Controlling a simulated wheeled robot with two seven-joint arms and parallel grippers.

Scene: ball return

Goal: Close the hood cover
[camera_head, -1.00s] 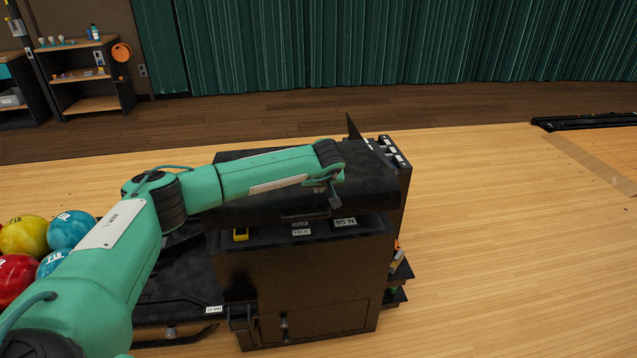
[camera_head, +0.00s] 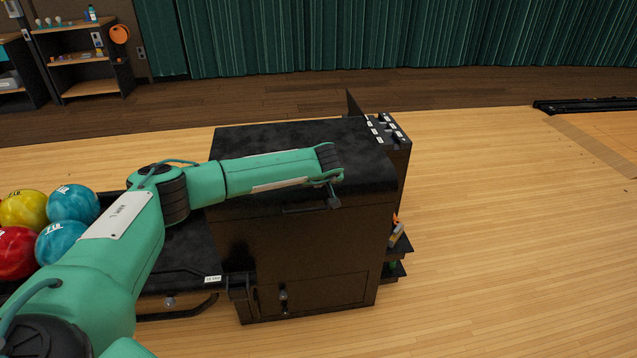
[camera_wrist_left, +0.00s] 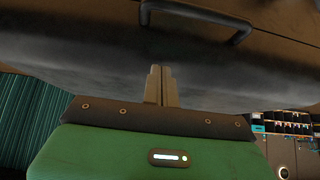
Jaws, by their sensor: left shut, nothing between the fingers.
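The hood cover (camera_head: 290,141) is the black top of the dark ball return cabinet (camera_head: 310,245). In the head view it lies flat over the cabinet, and no gap shows at its front edge. Its handle (camera_head: 303,209) is on the front, and it also shows in the left wrist view (camera_wrist_left: 238,32). My left gripper (camera_head: 334,201) is at the cover's front edge, right of the handle. In the left wrist view its fingers (camera_wrist_left: 160,85) are together and empty, against or very near the dark cover surface; contact is unclear. My right gripper is not in view.
Several bowling balls (camera_head: 72,204) sit on the rack left of the cabinet. A small switch panel (camera_head: 388,131) stands at the cabinet's right rear. Small items (camera_head: 396,237) are on side shelves. The wooden floor to the right is open.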

